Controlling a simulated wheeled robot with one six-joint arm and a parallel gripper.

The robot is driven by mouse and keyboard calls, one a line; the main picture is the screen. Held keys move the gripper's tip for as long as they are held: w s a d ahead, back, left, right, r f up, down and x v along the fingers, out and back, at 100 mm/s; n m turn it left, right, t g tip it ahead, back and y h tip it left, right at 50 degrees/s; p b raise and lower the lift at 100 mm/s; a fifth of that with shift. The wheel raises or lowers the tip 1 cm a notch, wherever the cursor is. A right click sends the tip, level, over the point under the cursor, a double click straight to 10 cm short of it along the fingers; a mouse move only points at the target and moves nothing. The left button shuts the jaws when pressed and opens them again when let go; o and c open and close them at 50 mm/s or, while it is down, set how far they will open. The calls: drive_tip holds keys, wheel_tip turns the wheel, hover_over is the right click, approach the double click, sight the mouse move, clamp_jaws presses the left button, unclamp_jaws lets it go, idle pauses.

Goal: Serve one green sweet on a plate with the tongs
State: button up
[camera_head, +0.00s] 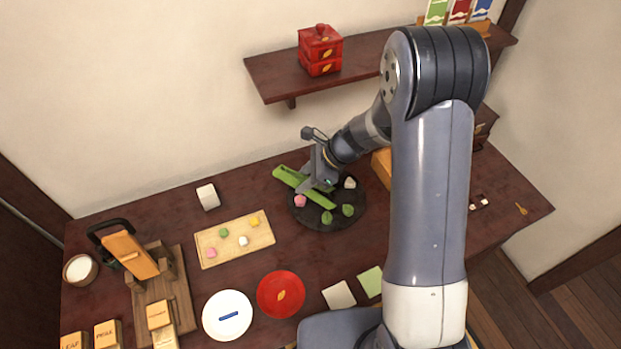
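Green tongs (288,175) lie across the dark round tray (323,222) at the back of the table. My gripper (317,184) is over the middle of the tongs and hides part of them. I cannot tell whether its fingers are closed on them. Two green leaf-like sweets (348,210) (327,217) sit on the dark tray, with a pink one (300,201) and a white one (350,182). A small green sweet (224,233) is on the wooden board (208,238). A white plate (211,317) with a blue mark and a red plate (266,293) with an orange leaf mark are at the front.
The board also carries yellow (254,222), white (243,241) and pink (212,253) sweets. A wooden stand (155,295) and labelled blocks are at the left. A white block (208,196) stands at the back. A shelf (270,80) with a red box (320,50) hangs above.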

drive_tip(key=shift+f, duration=0.15)
wheel_tip(320, 180, down, 10)
drive_tip(key=b, duration=0.8)
drive_tip(key=shift+c, duration=0.3)
